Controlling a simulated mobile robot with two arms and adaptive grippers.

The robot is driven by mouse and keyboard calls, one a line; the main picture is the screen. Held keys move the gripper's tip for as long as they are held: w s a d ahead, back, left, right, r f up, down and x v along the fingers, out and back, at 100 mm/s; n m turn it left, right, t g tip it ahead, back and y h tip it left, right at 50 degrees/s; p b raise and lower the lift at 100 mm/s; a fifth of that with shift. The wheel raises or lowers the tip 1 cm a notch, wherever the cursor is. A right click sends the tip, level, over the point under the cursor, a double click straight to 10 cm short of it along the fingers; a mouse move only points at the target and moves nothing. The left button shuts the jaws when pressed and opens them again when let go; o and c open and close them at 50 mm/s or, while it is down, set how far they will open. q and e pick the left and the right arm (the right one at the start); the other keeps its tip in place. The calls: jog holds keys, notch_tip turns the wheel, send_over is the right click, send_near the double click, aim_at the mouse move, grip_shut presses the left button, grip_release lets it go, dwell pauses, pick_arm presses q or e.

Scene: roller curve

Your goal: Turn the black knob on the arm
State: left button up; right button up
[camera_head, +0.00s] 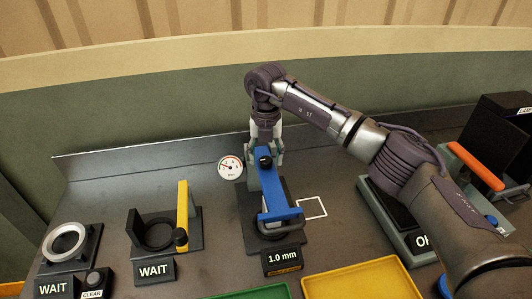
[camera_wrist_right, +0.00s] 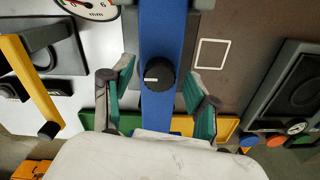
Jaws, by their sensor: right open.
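The blue arm (camera_head: 271,185) belongs to a fixture in the middle of the bench, behind a "1.0 mm" label. The black knob (camera_head: 265,161) stands on top of this arm. In the right wrist view the knob (camera_wrist_right: 159,74) is round with a white mark on its left side. My right gripper (camera_head: 266,152) is above the fixture, and it also shows in the right wrist view (camera_wrist_right: 160,80). It is open, with one finger on each side of the blue arm and knob, and gaps show between fingers and knob. My left gripper is out of view.
A dial gauge (camera_head: 230,167) stands left of the blue arm. Fixtures with a yellow arm (camera_head: 183,213) and a metal ring (camera_head: 65,243) are farther left. A yellow tray (camera_head: 365,280) and green tray (camera_head: 255,292) lie in front. An orange-handled fixture (camera_head: 475,165) is right.

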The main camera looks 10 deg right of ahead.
grip_shut()
dwell(0.3)
jog(key=shift+f, duration=0.1)
jog(key=n+b, duration=0.3)
jog(key=shift+f+n, duration=0.1)
jog(key=shift+n, duration=0.3)
jog(key=n+b, duration=0.2)
jog(key=n, duration=0.1)
jog(key=shift+n, duration=0.3)
jog(key=n+b, duration=0.1)
jog(key=n, duration=0.4)
jog(key=shift+a+r+n+b, duration=0.15)
jog(key=shift+n+b, duration=0.35)
jog(key=shift+n, duration=2.2)
jog(key=shift+r, duration=0.1)
